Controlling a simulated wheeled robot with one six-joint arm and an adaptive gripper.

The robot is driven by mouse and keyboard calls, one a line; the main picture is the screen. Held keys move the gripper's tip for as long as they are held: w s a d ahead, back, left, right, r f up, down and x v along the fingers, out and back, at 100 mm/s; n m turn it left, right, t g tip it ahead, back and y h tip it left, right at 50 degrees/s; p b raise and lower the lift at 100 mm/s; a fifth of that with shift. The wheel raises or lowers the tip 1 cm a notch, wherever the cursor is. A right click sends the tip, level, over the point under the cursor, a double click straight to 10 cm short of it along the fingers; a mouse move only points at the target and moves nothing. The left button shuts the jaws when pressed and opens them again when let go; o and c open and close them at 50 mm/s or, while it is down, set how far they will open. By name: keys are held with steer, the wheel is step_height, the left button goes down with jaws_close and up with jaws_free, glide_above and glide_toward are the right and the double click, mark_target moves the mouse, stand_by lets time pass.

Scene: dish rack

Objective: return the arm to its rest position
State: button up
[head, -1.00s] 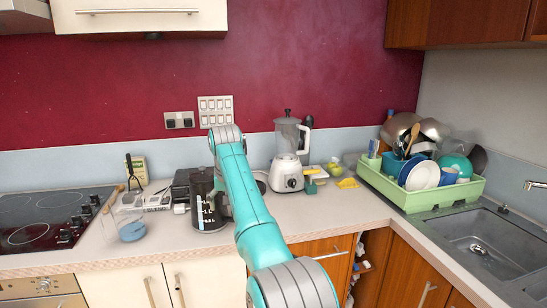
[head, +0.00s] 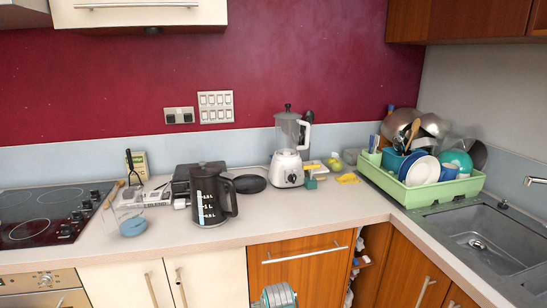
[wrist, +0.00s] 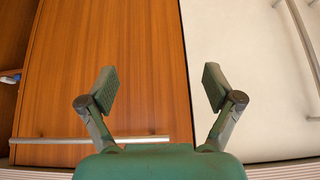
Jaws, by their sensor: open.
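My gripper (wrist: 158,90) is open and empty in the wrist view, with its two fingers wide apart. Behind it are a wooden cupboard door and a white door. In the head view only a grey rounded part of my arm shows at the bottom edge, below the counter; the gripper itself is out of that view.
The counter (head: 320,203) carries a dark kettle (head: 209,196), a blender (head: 288,160) and a green dish rack (head: 418,194) with dishes. The wooden cupboard door (wrist: 120,60) has a bar handle (wrist: 60,141). A white door (wrist: 250,70) adjoins it.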

steer(key=s+d+f+t, duration=0.1)
steer(key=s+d+f, duration=0.3)
steer(key=s, duration=0.5)
steer(key=s+d+f+t, duration=0.1)
steer(key=s+d+f, duration=0.35)
steer(key=s, duration=0.45)
steer(key=s+d+f+t, duration=0.1)
steer(key=s+d+f, duration=0.35)
steer(key=s, duration=0.45)
steer(key=s+d+r+t, duration=0.1)
steer(key=s+d+r, duration=0.15)
steer(key=s, duration=0.55)
steer(key=s+d+r+m+t, duration=0.1)
steer(key=s+r, duration=0.3)
steer(key=s, duration=0.4)
steer(key=s+d+r+t, duration=0.1)
steer(key=s+d+r, duration=0.15)
steer(key=s, duration=0.65)
steer(key=s+r+t, duration=0.1)
steer(key=s+r, duration=0.4)
steer(key=r, duration=0.4)
steer(key=s+r+t+h, duration=0.1)
steer(key=s+r, duration=0.5)
steer(key=r, duration=0.4)
steer(key=shift+s+d+m, duration=0.2)
steer(key=shift+d+m, duration=0.2)
steer(key=shift+d, duration=0.05)
